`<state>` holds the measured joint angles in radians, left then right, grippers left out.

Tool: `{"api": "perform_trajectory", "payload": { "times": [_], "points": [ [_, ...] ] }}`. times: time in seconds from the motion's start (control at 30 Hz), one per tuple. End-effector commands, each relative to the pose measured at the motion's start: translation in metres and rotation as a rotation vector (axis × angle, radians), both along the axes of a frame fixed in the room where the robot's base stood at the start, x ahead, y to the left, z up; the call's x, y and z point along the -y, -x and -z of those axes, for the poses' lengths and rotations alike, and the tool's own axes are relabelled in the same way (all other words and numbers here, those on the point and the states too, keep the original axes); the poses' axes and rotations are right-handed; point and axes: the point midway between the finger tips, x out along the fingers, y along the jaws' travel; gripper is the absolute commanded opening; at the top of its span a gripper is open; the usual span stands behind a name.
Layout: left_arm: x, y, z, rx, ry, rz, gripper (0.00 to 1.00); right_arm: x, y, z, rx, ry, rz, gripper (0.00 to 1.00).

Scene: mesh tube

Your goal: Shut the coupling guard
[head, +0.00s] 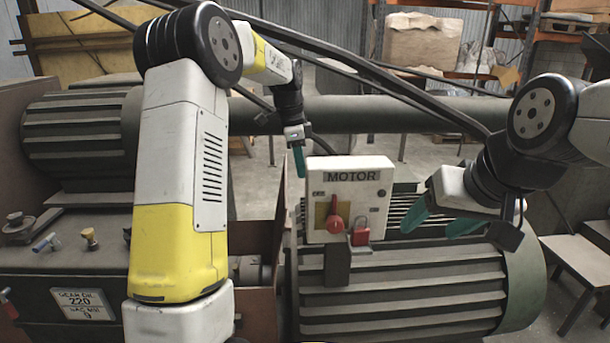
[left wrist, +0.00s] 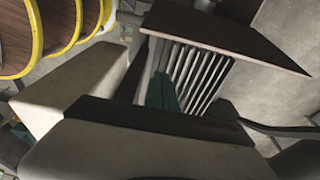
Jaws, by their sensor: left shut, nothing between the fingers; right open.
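The coupling guard (head: 262,315) appears as reddish-brown sheet metal between the gearbox and the motor, partly hidden behind my left arm. A thin raised brown panel (head: 281,225) stands along the motor side, and grey coupling parts (head: 248,272) show beside it, so the guard looks open. My left gripper (head: 299,163) is shut and empty, its teal fingers pointing down beside the upper left of the motor switch box. Those fingers also show in the left wrist view (left wrist: 162,95), near a dark brown plate (left wrist: 225,38). My right gripper (head: 440,215) is open and empty above the motor's right part.
The grey switch box (head: 345,195) marked MOTOR, with a red knob and red padlock, stands on the ribbed motor (head: 400,295). The gearbox top (head: 60,262) carries small fittings. A thick pipe (head: 370,112) and black cables cross behind. A small table (head: 580,255) is at right.

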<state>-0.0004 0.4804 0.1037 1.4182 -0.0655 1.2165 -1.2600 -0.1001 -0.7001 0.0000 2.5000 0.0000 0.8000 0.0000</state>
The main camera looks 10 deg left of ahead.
Motion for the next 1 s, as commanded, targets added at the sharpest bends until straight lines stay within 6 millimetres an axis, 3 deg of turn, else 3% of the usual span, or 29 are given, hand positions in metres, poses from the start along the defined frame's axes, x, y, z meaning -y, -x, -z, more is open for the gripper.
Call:
{"api": "perform_trajectory", "payload": {
  "times": [0.4,0.7,1.0],
  "points": [
    [0.013,-0.001,0.086,-0.004,-0.001,0.001,0.0,0.0,0.0,0.0,0.0,0.0,0.0,0.63],
    [-0.022,0.005,0.079,0.0,0.0,-0.002,0.0,0.0,0.0,0.0,0.0,0.0,0.0,0.63],
    [-0.026,0.006,0.078,0.0,0.0,-0.001,0.0,0.0,0.0,0.0,0.0,0.0,0.0,0.63]
  ]
}}
